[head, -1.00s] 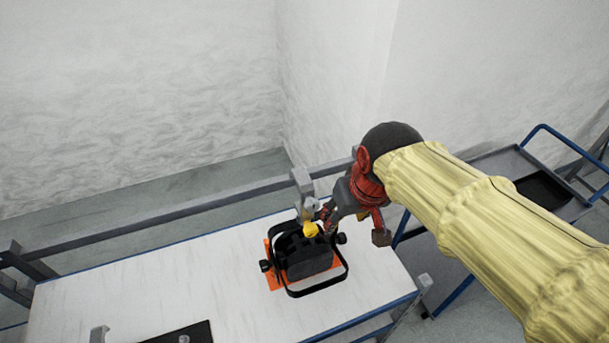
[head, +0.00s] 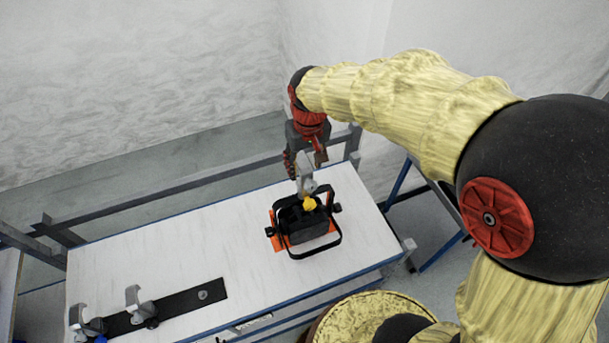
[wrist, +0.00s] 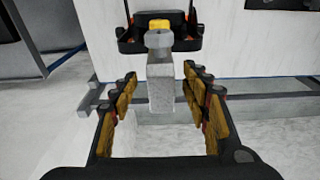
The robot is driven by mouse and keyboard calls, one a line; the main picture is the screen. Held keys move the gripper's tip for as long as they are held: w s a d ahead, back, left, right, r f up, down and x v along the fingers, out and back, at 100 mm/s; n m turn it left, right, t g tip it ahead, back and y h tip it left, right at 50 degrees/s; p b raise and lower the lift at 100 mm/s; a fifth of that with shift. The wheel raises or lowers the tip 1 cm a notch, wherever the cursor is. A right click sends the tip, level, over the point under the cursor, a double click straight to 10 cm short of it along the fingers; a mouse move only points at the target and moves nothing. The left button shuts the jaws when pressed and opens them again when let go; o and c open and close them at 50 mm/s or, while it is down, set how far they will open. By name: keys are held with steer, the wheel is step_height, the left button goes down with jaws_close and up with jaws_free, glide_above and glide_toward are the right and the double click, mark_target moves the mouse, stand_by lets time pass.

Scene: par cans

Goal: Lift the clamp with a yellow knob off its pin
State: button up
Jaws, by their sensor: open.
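The clamp (head: 305,182) is grey with a yellow knob (head: 309,203), and stands upright at the bracket of a black par can (head: 308,232). In the wrist view the clamp's grey block (wrist: 161,85) points towards me, with the yellow knob (wrist: 159,25) beyond it. My gripper (head: 305,165) is at the clamp's upper end, on the far side of the par can. In the wrist view my gripper (wrist: 157,82) is open, its fingers on either side of the block with visible gaps. The pin is hidden.
The par can sits on an orange mat (head: 277,243) on a white table (head: 170,255). A black strip (head: 180,303) at the front left carries two other grey clamps (head: 133,298) (head: 80,318). A grey rail (head: 180,190) runs behind the table.

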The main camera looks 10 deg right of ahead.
steer(key=shift+w+a+f+p, duration=0.15)
steer(key=shift+f+p, duration=0.1)
steer(key=shift+f, duration=0.65)
steer(key=shift+w+d+f+p, duration=0.1)
steer(key=shift+f+p, duration=0.1)
steer(key=shift+f, duration=0.7)
steer(key=shift+w+a+f+p, duration=0.15)
steer(key=shift+f+p, duration=0.1)
steer(key=shift+f, duration=0.65)
steer(key=shift+d, duration=0.1)
steer(key=c, duration=0.3)
jaws_close()
